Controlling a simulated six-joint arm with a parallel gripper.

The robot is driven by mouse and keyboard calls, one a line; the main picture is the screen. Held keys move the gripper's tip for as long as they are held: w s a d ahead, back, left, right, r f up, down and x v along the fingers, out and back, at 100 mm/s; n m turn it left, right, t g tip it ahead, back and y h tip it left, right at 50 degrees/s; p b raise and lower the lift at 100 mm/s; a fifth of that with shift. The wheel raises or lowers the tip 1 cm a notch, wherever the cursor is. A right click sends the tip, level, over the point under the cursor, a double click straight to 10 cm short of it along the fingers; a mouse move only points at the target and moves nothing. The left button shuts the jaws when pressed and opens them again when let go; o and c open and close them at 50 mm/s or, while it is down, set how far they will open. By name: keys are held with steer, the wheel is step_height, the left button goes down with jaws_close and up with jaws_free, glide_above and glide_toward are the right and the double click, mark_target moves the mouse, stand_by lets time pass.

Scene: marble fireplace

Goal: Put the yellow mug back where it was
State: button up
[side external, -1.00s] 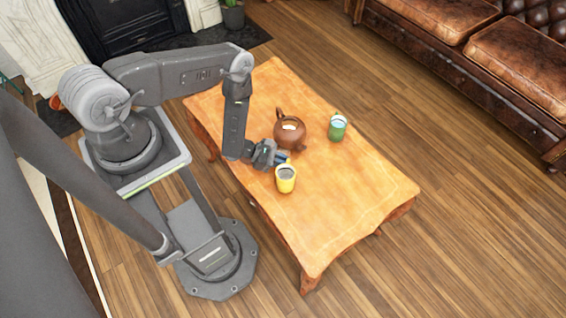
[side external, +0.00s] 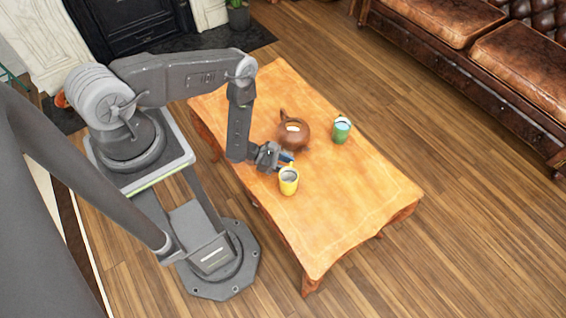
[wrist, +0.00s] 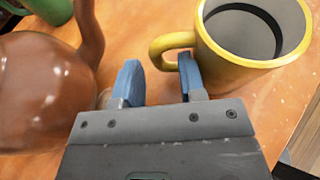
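The yellow mug (side external: 289,183) stands upright on the wooden table near its front-left edge. In the wrist view the mug (wrist: 235,58) is at the upper right, its handle pointing left. My gripper (side external: 286,160) is low beside the mug, at its handle side. In the wrist view my gripper (wrist: 158,68) has its two blue fingers apart. The right fingertip overlaps the handle in the picture, and the handle's left end lies between the fingers. I cannot tell whether they touch. Nothing is held.
A brown teapot (side external: 295,136) stands close behind my gripper; it fills the left of the wrist view (wrist: 40,95). A green mug (side external: 341,132) stands right of the teapot. The table's right part (side external: 360,200) is clear. A leather sofa (side external: 450,60) is beyond.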

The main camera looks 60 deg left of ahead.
steer(key=v, duration=1.2)
steer(key=w+r+m+g+h, duration=0.15)
steer(key=w+r+m, duration=0.3)
steer(key=r, duration=0.45)
steer(key=w+r+m+g+h, duration=0.1)
steer(key=w+r+m+g, duration=0.3)
steer(key=r, duration=0.4)
steer(key=d+r+m+g+y, duration=0.1)
steer(key=d+r+m, duration=0.1)
steer(key=r, duration=0.3)
steer(key=w+d+r+m+g, duration=0.1)
steer(key=d+r+m, duration=0.15)
steer(key=r, duration=0.35)
steer(key=d+r+m+g+y, duration=0.1)
steer(key=r+m, duration=0.2)
steer(key=r, duration=0.2)
steer(key=s+d+r+m+t+y, duration=0.2)
steer(key=s+r+m+y, duration=0.3)
steer(key=s+r, duration=0.4)
steer(key=s+d+r+m+t+y, duration=0.2)
steer(key=s+r+m+y, duration=0.3)
steer(key=s+r, duration=0.4)
step_height(320, 180, up, 4)
steer(key=shift+d+f+m+t, duration=0.1)
steer(key=shift+d+m+t, duration=0.25)
steer(key=shift+d+m, duration=0.2)
